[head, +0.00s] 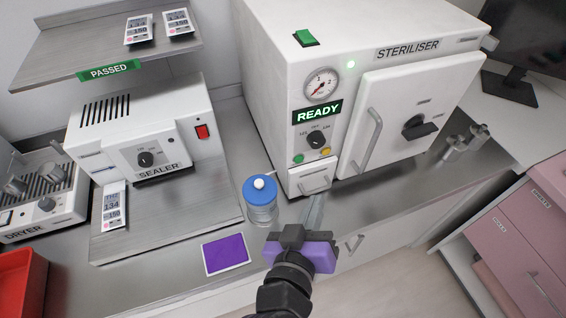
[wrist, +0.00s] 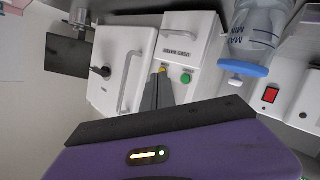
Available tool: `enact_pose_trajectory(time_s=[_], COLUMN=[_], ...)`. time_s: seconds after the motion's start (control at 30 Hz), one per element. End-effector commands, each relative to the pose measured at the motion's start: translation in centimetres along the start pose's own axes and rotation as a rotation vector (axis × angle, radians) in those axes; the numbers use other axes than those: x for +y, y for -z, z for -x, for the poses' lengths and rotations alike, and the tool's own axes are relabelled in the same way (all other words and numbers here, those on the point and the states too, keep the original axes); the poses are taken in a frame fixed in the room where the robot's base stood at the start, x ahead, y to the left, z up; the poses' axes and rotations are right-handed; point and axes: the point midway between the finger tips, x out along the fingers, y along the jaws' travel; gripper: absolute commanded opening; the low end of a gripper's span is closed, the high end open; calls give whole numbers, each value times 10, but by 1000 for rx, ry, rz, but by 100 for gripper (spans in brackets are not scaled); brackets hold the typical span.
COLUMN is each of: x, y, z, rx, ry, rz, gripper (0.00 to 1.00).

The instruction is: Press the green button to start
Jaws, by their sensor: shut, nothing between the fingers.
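The white steriliser (head: 270,85) stands on the counter with its door shut and a lit READY display (head: 317,112). Its small round green button (head: 298,158) is low on the front panel, left of an orange-yellow button (head: 324,152) and below a dial. In the wrist view the green button (wrist: 186,78) is right of the yellow button (wrist: 162,70). My gripper (head: 318,200) is shut and empty, in front of the steriliser and below the buttons. In the wrist view my gripper's fingertips (wrist: 161,78) appear just below the yellow button; I cannot tell the gap to the panel.
A blue-capped clear bottle (head: 260,205) stands left of my gripper. A small drawer front (head: 312,178) is below the buttons. A purple card (head: 226,254) lies on the counter. The sealer (head: 150,140) is at left. A green switch (head: 305,38) is on the steriliser's top.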

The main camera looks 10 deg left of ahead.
Motion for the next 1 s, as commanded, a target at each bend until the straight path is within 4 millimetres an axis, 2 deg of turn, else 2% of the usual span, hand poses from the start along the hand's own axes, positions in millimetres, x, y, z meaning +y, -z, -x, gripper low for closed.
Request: enact_pose_trajectory(time_s=[0.2, 0.57, 0.77, 1.0], x=[10, 8, 0, -15], y=[-13, -12, -3, 12], z=[0, -1, -14, -38], rx=[-52, -49, -48, -48], ry=[-40, -37, -37, -36], rz=[-28, -30, -30, -30], gripper=[0, 0, 0, 0])
